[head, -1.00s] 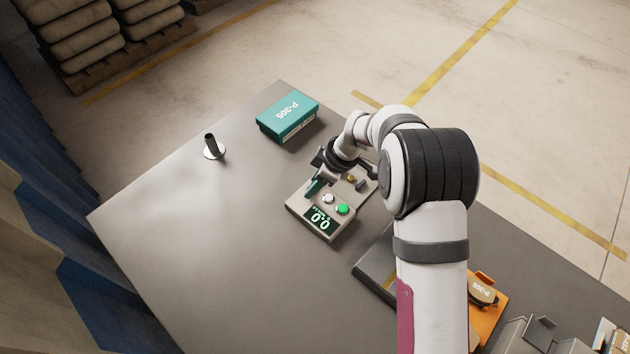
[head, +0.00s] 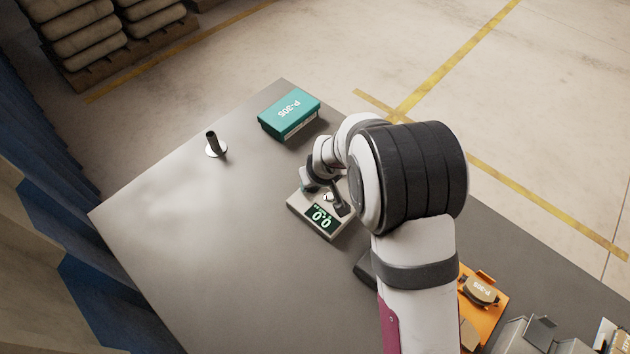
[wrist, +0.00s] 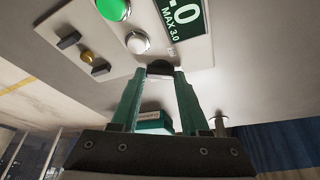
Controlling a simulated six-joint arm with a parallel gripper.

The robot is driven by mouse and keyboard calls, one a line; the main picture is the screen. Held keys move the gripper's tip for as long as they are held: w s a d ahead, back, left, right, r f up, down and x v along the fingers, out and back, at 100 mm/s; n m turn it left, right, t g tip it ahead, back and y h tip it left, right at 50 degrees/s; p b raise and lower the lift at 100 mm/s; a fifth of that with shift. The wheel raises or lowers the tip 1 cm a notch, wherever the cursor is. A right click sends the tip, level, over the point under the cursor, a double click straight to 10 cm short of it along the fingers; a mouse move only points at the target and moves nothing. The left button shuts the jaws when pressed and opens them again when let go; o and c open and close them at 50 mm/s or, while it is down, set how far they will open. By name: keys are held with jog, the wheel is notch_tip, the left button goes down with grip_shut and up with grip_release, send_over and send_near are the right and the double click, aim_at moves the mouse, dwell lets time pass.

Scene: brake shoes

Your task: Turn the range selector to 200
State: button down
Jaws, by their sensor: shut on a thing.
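The grey test device (head: 320,226) stands on the table with a lit display (head: 322,217) reading 0.0. In the wrist view the display (wrist: 183,14) also shows "MAX 3.0". The dark selector knob (wrist: 160,68) sits near the device's edge, beside the white button. My gripper (wrist: 161,74) is shut on this knob, one teal finger on each side. The knob's pointer and any range marks cannot be read.
A green button (wrist: 113,8) and a white button (wrist: 138,42) are close to the fingers. A brass post (wrist: 88,57) stands between two dark blocks. A teal box (head: 290,113) and an upright post (head: 214,143) are behind. An orange tray (head: 490,310) holds brake pads. The table's left is clear.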

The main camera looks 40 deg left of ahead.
jog(key=shift+m, duration=0.9)
jog(key=shift+c, duration=2)
grip_release()
jog(key=v, duration=1.5)
jog(key=shift+s+r, duration=0.4)
jog(key=shift+s, duration=0.05)
